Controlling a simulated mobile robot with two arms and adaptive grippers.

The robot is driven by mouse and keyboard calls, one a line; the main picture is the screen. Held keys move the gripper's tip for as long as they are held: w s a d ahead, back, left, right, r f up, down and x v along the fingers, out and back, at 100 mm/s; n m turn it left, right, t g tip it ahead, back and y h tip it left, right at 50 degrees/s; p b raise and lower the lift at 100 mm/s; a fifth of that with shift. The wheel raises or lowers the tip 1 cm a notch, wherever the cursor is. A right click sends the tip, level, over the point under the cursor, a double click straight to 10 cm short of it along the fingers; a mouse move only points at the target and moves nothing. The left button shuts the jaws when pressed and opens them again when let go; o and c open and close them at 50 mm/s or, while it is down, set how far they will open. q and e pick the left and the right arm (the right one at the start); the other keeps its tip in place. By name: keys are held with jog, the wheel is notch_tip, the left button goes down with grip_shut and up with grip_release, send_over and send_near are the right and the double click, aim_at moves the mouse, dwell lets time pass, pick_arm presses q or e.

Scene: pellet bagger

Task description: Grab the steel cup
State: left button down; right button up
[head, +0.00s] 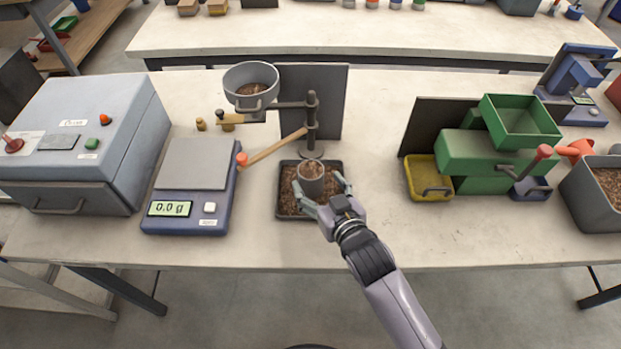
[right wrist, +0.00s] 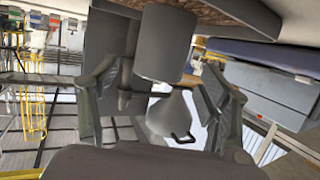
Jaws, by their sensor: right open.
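The steel cup (head: 311,183) is a small grey cylinder standing upright in a dark tray (head: 283,214) of brown pellets. It hangs from the top in the upside-down right wrist view (right wrist: 165,42). My right gripper (head: 323,191) is open, reaching in from the front right, with its fingers to either side of the cup. In the right wrist view the open fingers (right wrist: 160,92) spread wide around the cup's line, with a gap visible. Whether a finger touches the cup is unclear. My left gripper is not in view.
Above the tray, a grey hopper pot (head: 251,86) is held on a stand (head: 312,125) with a wooden-handled lever (head: 277,147). A scale (head: 190,190) reading 0.0 g and a blue-grey oven-like box (head: 85,140) are at left. A green machine (head: 480,155) is at right.

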aim_at(310, 172)
jog(key=shift+p+x, duration=0.65)
jog(key=shift+x, duration=2.05)
jog(key=shift+d+f, duration=0.1)
jog(key=shift+c, duration=0.3)
jog(key=c, duration=1.4)
